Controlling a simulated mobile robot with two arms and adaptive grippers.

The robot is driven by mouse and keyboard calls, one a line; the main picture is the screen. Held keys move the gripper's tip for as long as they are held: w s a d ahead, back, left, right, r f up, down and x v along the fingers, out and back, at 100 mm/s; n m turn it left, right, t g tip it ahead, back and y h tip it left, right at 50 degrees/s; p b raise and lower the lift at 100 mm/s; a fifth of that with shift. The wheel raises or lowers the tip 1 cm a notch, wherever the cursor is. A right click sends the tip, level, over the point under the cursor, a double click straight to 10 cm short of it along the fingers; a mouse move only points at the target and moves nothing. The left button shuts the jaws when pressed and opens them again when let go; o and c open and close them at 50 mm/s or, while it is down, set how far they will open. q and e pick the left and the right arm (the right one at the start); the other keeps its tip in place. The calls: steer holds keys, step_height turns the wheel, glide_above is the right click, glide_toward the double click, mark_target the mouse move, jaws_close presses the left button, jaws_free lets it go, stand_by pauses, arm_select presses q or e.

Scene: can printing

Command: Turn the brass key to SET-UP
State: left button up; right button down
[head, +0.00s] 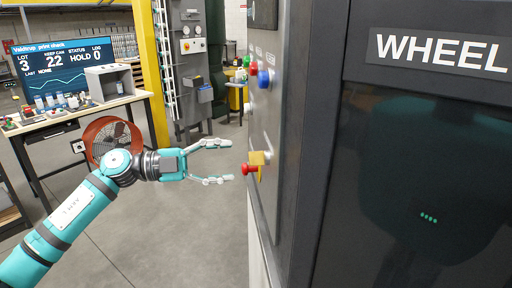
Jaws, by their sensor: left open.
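My left gripper (231,161) is open and empty, with its two fingers pointing right, one above the other. It is in front of the side control panel (270,122) of a dark machine, apart from it. Just right of the fingertips, a yellow-gold piece (258,157) juts out of the panel, with a red knob (247,169) in front of it. I cannot tell whether the yellow-gold piece is the brass key or the red knob's mount. The panel is seen at a steep angle, so no SET-UP marking can be read. My right gripper is not in view.
Red, blue and white buttons (249,107) stick out higher on the panel. The machine's dark door (420,190) labelled WHEEL fills the right. A workbench (80,112) with a screen and a round orange fan (112,140) stand at left. The floor between is clear.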

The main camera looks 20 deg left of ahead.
mark_target(255, 157)
arm_select(q)
steer(key=p+x, duration=0.2)
steer(key=x, duration=0.4)
steer(key=shift+w+r, duration=0.1)
steer(key=shift+r, duration=0.05)
steer(key=shift+w+d+p, duration=0.25)
steer(key=shift+d+p, duration=0.1)
steer(key=shift+d, duration=0.3)
